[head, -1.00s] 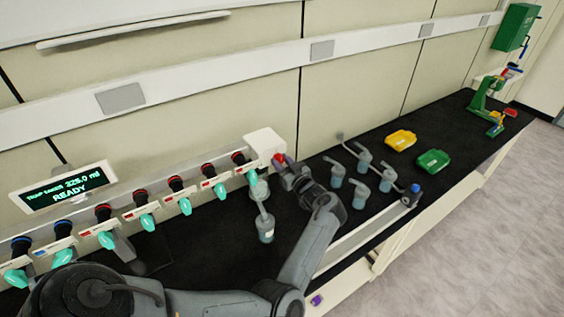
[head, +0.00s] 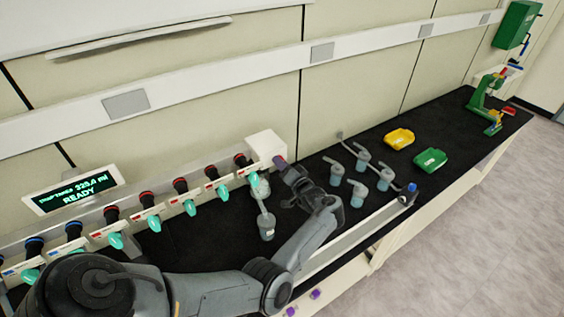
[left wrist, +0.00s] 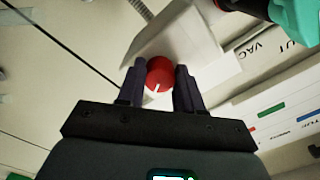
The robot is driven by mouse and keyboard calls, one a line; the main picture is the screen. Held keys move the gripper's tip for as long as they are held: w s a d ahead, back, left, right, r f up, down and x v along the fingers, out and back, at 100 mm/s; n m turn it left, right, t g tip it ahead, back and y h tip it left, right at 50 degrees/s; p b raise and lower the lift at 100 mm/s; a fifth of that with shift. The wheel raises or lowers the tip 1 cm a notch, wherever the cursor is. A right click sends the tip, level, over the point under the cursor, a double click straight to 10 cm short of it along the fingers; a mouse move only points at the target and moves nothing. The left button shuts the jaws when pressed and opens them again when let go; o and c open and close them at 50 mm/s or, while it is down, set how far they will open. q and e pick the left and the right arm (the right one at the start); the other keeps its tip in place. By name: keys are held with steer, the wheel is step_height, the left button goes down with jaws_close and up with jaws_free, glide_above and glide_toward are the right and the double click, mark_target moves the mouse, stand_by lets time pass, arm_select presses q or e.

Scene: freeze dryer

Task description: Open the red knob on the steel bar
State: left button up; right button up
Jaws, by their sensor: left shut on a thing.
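The red knob (left wrist: 160,73) with a white pointer line sits on the end of a white box, between my two fingers in the left wrist view. My left gripper (left wrist: 160,86) is shut on it, one dark finger on each side. In the head view my left gripper (head: 281,163) is at the right end of the white box (head: 266,147) and hides the knob. That box is at the right end of the steel bar (head: 130,190). My right gripper is not in view.
Teal valves (head: 190,207) with red or blue collars line the bar. A flask (head: 267,226) hangs below the nearest valve, left of my gripper. Several flasks stand in the rack to the right, with yellow (head: 399,138) and green (head: 430,159) bins beyond.

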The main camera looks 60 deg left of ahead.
arm_select(q)
steer(key=m+p, duration=0.1)
steer(key=m, duration=0.4)
steer(key=shift+p, duration=0.35)
steer(key=shift+m, duration=0.3)
steer(key=o, duration=1)
steer(key=shift+o, duration=0.2)
steer(key=d+b, duration=0.1)
steer(key=d, duration=0.9)
steer(key=shift+d+b, duration=0.4)
steer(key=shift+a, duration=0.1)
